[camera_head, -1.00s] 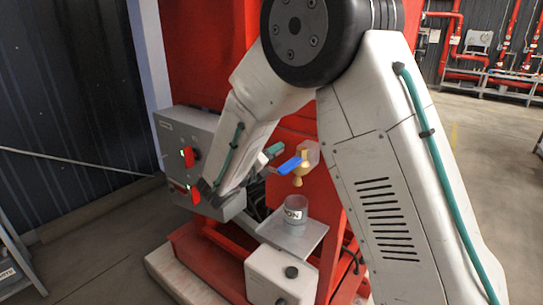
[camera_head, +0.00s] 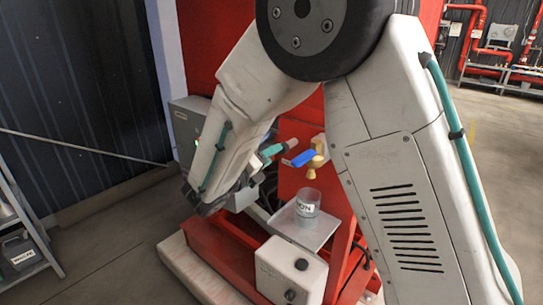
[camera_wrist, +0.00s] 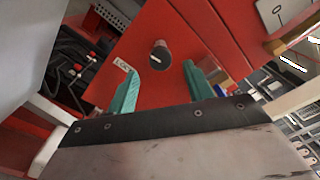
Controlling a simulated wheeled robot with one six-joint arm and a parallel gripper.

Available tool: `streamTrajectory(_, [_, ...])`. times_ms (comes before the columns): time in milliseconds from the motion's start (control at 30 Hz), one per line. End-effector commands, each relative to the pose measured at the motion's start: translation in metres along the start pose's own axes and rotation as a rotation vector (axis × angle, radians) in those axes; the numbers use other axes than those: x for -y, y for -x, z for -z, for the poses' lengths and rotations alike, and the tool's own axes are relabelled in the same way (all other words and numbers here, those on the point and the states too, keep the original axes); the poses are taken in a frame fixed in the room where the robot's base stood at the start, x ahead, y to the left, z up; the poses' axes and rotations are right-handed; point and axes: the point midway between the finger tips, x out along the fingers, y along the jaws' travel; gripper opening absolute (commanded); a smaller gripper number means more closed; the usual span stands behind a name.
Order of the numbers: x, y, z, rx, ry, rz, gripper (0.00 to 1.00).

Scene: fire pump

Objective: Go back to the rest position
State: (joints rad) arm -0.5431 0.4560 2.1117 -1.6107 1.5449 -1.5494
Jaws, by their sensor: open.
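My gripper (camera_wrist: 162,70) shows in the wrist view with its two teal fingers spread apart and nothing between them. A red panel with a dark round knob (camera_wrist: 160,55) lies beyond the fingers. In the camera_head view, my arm folds down from the top and its forearm crosses the middle left.
A brass valve with a blue handle (camera_head: 304,158) is right of my forearm. Below it, a clear labelled beaker (camera_head: 307,204) stands on a metal tray (camera_head: 318,238). A white box (camera_head: 290,272) sits lower. A shelf (camera_head: 30,232) with a dark container is far left.

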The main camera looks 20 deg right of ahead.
Motion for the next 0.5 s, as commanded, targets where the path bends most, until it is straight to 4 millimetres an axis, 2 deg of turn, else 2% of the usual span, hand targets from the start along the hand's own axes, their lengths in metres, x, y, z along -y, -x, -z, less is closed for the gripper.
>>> streamTrajectory(167, [0.001,0.0,0.0,-0.006,-0.01,-0.005,0.52])
streamTrajectory(267, [0.006,0.002,0.005,-0.062,-0.097,-0.049,0.52])
streamTrajectory(367, [0.015,0.012,0.016,-0.202,-0.309,-0.148,0.52])
streamTrajectory(500, [0.026,0.046,0.03,-0.503,-0.75,-0.314,0.52])
